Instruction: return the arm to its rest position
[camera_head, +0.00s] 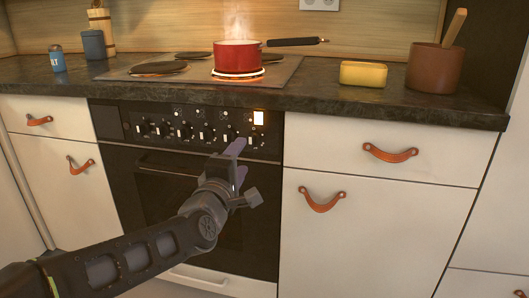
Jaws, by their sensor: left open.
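My left arm (125,260) reaches in from the lower left. My left gripper (229,156) is open in front of the oven's control panel, its purple fingers near the knobs (205,135) towards the right end of the row. I see nothing held between its fingers. I cannot tell whether a finger touches a knob. The gripper hides part of the panel and the oven door (150,190). My right gripper is not in view.
A red pot (238,58) steams on a glowing burner, its black handle pointing right. A yellow box (363,74) and brown pot (433,70) stand on the dark counter (330,98). Leather pulls (390,153) stick out from the white fronts. Space before the right cabinet is clear.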

